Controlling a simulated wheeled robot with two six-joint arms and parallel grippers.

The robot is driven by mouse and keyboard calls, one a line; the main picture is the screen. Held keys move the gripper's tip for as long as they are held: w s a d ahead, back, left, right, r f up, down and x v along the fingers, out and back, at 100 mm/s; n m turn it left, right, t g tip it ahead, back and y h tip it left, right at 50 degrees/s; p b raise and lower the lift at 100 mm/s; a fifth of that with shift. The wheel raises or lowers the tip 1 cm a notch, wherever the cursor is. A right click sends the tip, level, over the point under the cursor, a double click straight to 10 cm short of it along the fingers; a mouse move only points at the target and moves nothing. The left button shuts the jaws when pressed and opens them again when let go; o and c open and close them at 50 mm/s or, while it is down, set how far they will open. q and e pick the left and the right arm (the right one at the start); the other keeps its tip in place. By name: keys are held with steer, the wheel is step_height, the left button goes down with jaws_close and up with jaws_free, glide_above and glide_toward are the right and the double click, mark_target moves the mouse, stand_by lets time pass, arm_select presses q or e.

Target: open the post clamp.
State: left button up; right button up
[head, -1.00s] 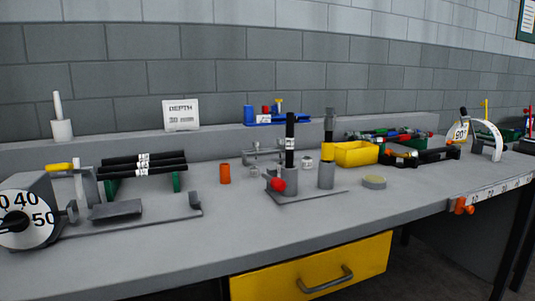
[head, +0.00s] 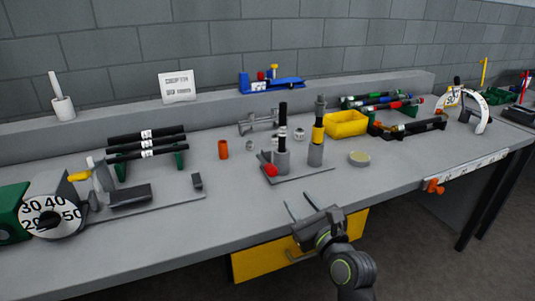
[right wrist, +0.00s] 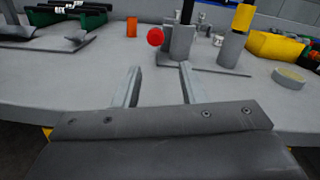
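The post clamp (head: 281,161) is a grey block with a red knob (head: 270,170) on its left front, on a flat grey base plate (head: 300,174). A black rod (head: 283,112) stands upright in it. My left gripper is not in view.
A grey post with a yellow band (head: 317,145) stands right of the clamp. An orange cylinder (head: 223,149) stands to its left. Bench top before the clamp is clear.

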mark_target(268, 166)
steer(key=b+x, duration=0.1)
steer(key=x, duration=1)
steer(key=b+x, duration=0.1)
steer(key=x, duration=0.4)
steer(key=shift+a+f+b, duration=0.2)
steer(key=shift+a+b, duration=0.1)
steer(key=shift+a, duration=0.15)
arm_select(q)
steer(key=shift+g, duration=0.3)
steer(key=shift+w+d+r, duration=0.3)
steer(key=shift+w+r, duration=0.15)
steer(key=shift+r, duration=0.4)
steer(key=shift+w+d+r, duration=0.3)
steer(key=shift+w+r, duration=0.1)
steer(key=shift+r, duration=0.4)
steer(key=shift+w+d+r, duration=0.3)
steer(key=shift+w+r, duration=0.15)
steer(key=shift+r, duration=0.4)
arm_select(e)
steer(key=shift+w+a, duration=0.2)
steer(key=shift+w, duration=0.5)
jaws_close()
